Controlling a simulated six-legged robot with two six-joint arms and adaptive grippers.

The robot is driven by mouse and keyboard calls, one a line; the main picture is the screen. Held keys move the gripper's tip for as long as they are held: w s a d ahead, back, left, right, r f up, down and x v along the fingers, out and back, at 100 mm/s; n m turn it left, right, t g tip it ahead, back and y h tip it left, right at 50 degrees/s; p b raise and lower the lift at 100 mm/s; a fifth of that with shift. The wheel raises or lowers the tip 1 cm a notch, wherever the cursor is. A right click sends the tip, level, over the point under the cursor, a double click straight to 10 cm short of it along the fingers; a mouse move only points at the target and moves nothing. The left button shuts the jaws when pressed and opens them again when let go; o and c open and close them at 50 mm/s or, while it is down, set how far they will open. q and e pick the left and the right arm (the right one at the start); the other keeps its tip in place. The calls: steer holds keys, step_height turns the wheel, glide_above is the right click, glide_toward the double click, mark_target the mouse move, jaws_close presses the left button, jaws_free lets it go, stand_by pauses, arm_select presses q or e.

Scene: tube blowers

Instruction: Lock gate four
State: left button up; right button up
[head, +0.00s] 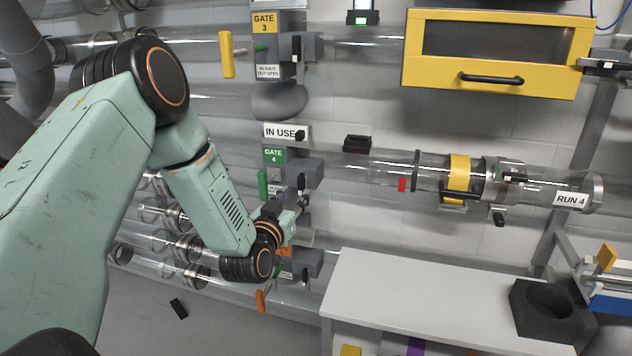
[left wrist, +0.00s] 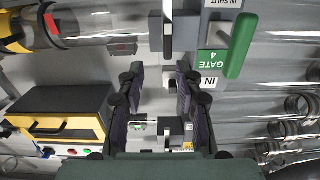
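The green GATE 4 label (head: 274,156) is on a grey gate block at the centre of the head view, with a green handle (head: 262,186) hanging upright below and left. Above it is a white IN USE plate (head: 280,131) with a black knob. In the left wrist view, which is upside down, the GATE 4 label (left wrist: 213,62) and green handle (left wrist: 240,46) are at upper right. A dark block with a pale bar (left wrist: 167,32) lies ahead of the fingers. My left gripper (left wrist: 158,82) is open and empty, its fingers apart; its tips are partly hidden in the head view (head: 288,212).
A clear tube labelled RUN 4 (head: 571,199) runs right from the gate. GATE 3 (head: 264,23) with a yellow handle (head: 226,54) is above; an orange handle (head: 261,301) is below. A yellow cabinet (head: 495,88) hangs upper right. A white bench (head: 430,293) stands lower right.

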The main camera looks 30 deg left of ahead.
mark_target(300, 180)
arm_select(q)
steer(key=x, duration=0.2)
steer(key=b+x, duration=0.1)
steer(key=x, duration=0.3)
steer(key=shift+a+f, duration=0.1)
steer(key=shift+a, duration=0.3)
steer(key=shift+w+a, duration=0.2)
steer(key=shift+s+a, duration=0.1)
steer(key=shift+a, duration=0.3)
steer(key=shift+w+d, duration=0.2)
steer(key=shift+d, duration=0.15)
steer(key=shift+w+d, duration=0.1)
steer(key=shift+c, duration=0.5)
steer(key=shift+a, duration=0.3)
steer(key=c, duration=0.4)
steer(key=shift+d, duration=0.15)
jaws_close()
arm_select(e)
steer(key=shift+s+a+f, duration=0.4)
steer(key=shift+f, duration=0.2)
